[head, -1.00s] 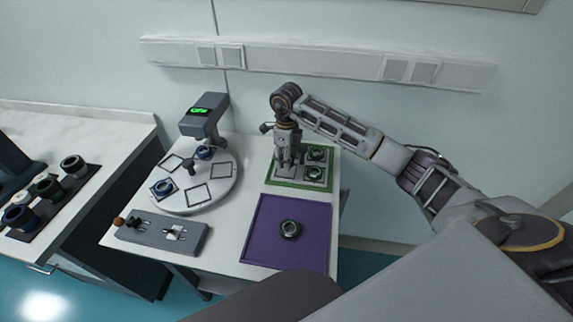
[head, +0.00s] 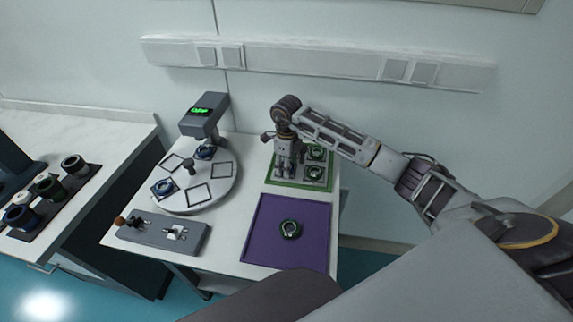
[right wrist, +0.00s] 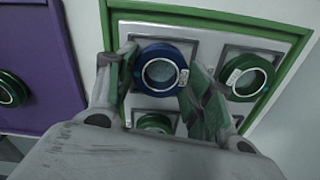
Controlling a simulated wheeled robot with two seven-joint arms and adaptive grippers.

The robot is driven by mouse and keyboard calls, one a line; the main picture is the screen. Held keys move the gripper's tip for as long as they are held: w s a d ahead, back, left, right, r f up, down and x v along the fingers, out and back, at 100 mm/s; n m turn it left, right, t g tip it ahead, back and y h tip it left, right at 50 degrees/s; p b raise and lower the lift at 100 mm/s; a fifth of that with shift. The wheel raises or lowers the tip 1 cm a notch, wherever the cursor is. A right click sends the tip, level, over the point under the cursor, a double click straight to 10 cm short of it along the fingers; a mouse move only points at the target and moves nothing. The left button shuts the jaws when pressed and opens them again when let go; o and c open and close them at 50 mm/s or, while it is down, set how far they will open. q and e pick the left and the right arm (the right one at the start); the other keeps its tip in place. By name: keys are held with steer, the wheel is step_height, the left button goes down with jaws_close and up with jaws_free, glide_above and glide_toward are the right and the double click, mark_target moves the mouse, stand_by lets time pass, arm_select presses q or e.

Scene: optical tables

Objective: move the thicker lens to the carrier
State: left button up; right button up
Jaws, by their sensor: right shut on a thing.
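My right gripper (head: 286,176) is down at the left part of the green-edged tray (head: 302,187). In the right wrist view its fingers stand on both sides of a blue-ringed lens (right wrist: 143,71), shut on it, over a square slot of the tray. Two green-ringed lenses, one at the back (head: 317,153) and one in front (head: 315,173), sit in the tray's right slots. Another green-ringed lens (head: 290,229) lies on the purple mat (head: 270,250). I cannot tell which lens is thicker, or which piece is the carrier. My left gripper is out of view.
A round grey plate (head: 184,204) with square frames holds two blue-ringed lenses (head: 163,187) (head: 205,152), one by a grey device (head: 205,115) with a green display. A lever panel (head: 160,233) is at front left. A side table (head: 105,125) holds several ringed pieces.

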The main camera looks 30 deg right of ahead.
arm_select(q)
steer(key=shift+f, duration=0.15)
arm_select(e)
steer(key=shift+f, duration=0.1)
steer(key=o, duration=0.7)
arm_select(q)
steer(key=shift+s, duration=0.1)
arm_select(e)
steer(key=shift+o, duration=0.3)
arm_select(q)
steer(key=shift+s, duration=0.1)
arm_select(e)
steer(key=shift+r, duration=0.75)
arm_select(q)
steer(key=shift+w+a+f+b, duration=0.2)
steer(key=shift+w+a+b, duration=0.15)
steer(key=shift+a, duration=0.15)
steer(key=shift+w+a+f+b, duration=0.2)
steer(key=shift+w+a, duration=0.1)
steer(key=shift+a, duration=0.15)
arm_select(e)
step_height(320, 180, up, 11)
